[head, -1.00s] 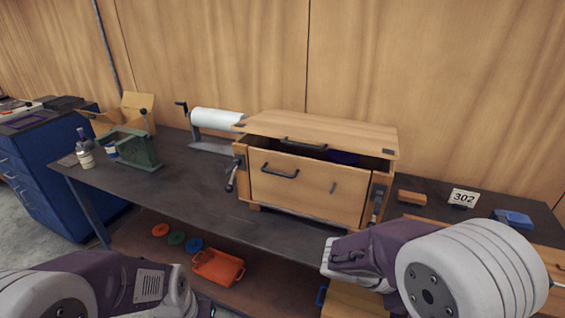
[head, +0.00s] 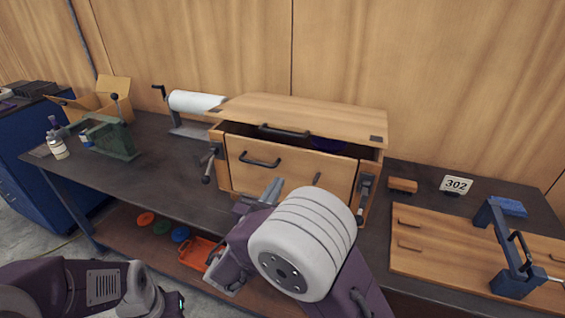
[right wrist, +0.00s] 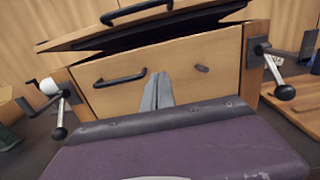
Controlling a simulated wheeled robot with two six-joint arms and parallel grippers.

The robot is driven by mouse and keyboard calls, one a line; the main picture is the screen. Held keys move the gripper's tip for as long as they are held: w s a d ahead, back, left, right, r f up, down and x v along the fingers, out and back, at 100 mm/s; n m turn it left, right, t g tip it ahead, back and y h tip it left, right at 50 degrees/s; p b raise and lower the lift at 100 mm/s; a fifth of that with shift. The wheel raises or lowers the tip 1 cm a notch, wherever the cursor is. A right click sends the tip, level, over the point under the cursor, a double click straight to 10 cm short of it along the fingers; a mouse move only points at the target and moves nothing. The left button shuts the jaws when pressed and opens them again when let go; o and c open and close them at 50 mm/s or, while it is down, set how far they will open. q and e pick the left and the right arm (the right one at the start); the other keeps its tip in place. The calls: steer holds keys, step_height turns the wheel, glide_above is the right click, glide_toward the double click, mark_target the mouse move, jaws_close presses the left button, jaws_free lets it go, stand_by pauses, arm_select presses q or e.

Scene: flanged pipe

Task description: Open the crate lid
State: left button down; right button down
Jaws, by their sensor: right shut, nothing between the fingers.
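The wooden crate (head: 290,172) stands on the dark bench. Its lid (head: 310,112) is raised a little at the front, leaving a dark gap with something dark blue inside. A black handle (head: 284,131) sits on the lid's front edge, and another black handle (head: 260,161) on the front panel. These handles also show in the right wrist view, the lid handle (right wrist: 136,10) at the top. My right gripper (head: 274,190) is shut and empty before the front panel, below the lid; its fingers (right wrist: 158,90) point at the panel. My left arm shows at lower left, its gripper out of view.
Lever clamps (head: 208,165) flank the crate. To the right lie a wooden board (head: 440,245) with a blue clamp (head: 508,250), a wooden block (head: 403,185) and a 302 sign (head: 456,185). A white roll (head: 196,101) and green box (head: 110,138) stand left.

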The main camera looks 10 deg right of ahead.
steer(key=w+d+r+p, duration=0.1)
steer(key=w+d+r, duration=0.1)
steer(key=w+r, duration=0.1)
steer(key=shift+w+d+r+p, duration=0.35)
steer(key=shift+r+p, duration=0.05)
steer(key=shift+r, duration=0.15)
